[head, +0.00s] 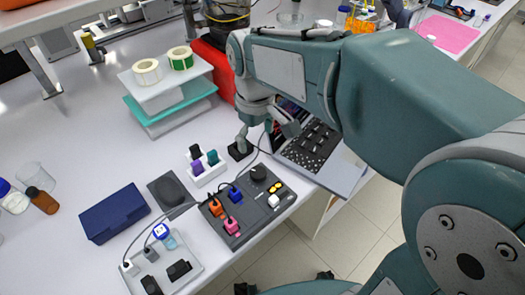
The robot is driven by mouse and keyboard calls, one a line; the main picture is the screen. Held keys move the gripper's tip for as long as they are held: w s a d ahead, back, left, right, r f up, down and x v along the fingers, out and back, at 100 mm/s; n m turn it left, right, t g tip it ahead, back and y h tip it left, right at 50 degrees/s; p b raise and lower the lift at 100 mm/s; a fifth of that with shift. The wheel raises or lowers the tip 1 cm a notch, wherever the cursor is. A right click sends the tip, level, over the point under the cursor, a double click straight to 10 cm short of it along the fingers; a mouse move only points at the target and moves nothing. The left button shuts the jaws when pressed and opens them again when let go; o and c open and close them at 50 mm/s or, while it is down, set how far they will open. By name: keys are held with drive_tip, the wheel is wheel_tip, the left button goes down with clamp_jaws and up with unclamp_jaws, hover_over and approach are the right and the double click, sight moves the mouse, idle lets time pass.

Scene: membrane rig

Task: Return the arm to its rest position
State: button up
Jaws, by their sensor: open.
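My arm reaches in from the right side of the head view, and my gripper (267,132) points down over the white bench. Its two fingers stand apart, with no object seen between them. A small black block (240,151) is on the bench just below the left finger; I cannot tell whether they touch. The right finger is in front of an open laptop (345,172), and my arm hides part of its screen.
A dark control box (262,215) with a knob, coloured plugs and cables lies below my gripper. A white rack (209,176) of coloured plugs, a navy case (114,213) and a cabled grey tray (185,285) are left. Stacked boxes (165,125) hold two tape rolls.

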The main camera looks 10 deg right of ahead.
drive_tip(key=s+d+r+m+t, duration=0.1)
drive_tip(key=s+d+m+t, duration=0.4)
drive_tip(key=s+d, duration=0.6)
drive_tip(key=s+m, duration=0.1)
drive_tip(key=m, duration=0.1)
drive_tip(key=shift+s+r+m+t, duration=0.3)
drive_tip(key=shift+s+r+m, duration=0.05)
drive_tip(key=shift+r+m, duration=0.05)
